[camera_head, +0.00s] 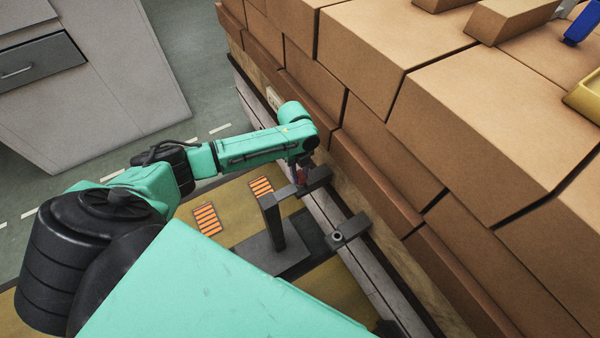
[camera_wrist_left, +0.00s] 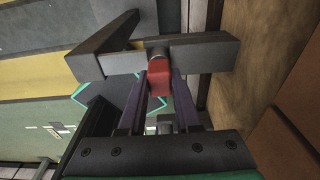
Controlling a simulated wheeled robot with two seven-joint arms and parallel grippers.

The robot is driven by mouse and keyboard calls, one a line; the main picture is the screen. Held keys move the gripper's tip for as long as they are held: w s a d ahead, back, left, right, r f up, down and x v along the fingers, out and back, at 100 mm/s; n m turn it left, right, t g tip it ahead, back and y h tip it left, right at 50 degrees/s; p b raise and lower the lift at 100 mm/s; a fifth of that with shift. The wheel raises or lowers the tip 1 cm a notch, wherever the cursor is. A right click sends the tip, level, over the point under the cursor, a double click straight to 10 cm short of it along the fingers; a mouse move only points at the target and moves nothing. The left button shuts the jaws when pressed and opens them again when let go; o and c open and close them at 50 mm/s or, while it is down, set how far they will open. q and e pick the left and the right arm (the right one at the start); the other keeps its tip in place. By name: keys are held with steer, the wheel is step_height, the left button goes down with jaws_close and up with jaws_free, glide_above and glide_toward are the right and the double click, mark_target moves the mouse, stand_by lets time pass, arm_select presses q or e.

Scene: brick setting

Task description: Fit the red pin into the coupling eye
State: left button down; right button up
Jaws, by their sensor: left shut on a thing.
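The red pin (camera_head: 302,178) shows as a small patch of red under my left gripper (camera_head: 301,162) in the head view. In the left wrist view, the fingertips of the left gripper (camera_wrist_left: 159,88) are shut on the red head of the pin (camera_wrist_left: 159,74). The pin's head lies against a dark grey bar (camera_wrist_left: 207,50), which tops an upright post (camera_head: 274,224) in the head view. How far the pin sits in that bar is hidden. A second grey block with a round eye (camera_head: 338,237) stands apart, nearer the camera. My right gripper is out of view.
Stacked brown blocks (camera_head: 470,120) form a wall close to the right of the gripper. A pale rail (camera_head: 358,262) runs along its foot. Orange-striped patches (camera_head: 207,218) mark the yellow surface. A grey cabinet (camera_head: 90,90) stands at upper left.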

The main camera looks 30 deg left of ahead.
arm_select(q)
steer(key=shift+f, duration=0.55)
steer(key=shift+c, duration=0.6)
jaws_free()
step_height(320, 180, up, 6)
steer(key=p, duration=0.6)
steer(key=shift+r, duration=0.15)
